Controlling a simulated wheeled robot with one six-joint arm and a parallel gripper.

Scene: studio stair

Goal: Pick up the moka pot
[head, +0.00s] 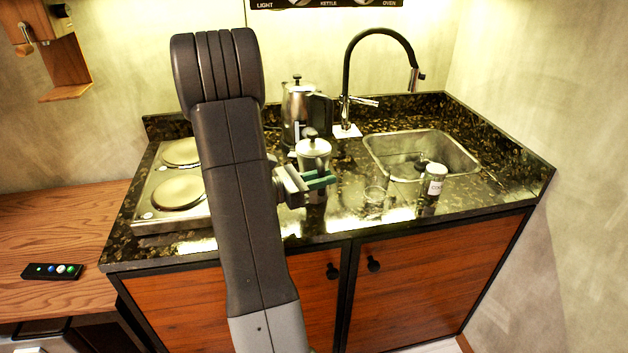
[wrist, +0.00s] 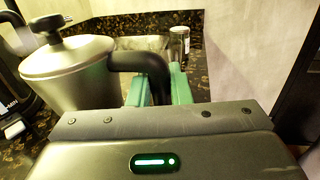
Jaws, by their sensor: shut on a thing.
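The silver moka pot (head: 313,152), with a black lid knob, is on the dark speckled counter in the head view, just beyond my gripper (head: 325,181). In the wrist view the pot (wrist: 68,75) fills the left side, and its black handle (wrist: 148,66) reaches right and bends down between the green fingers. My gripper (wrist: 162,90) is shut on that handle. The pot looks upright. Its base is partly hidden behind the gripper, so I cannot tell whether it touches the counter.
A steel kettle (head: 299,112) stands behind the pot. A two-plate hob (head: 150,212) is at the left. The sink (head: 455,157) and black tap (head: 347,88) are at the right. A glass (head: 375,198) and a labelled jar (head: 433,184) stand near the front right.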

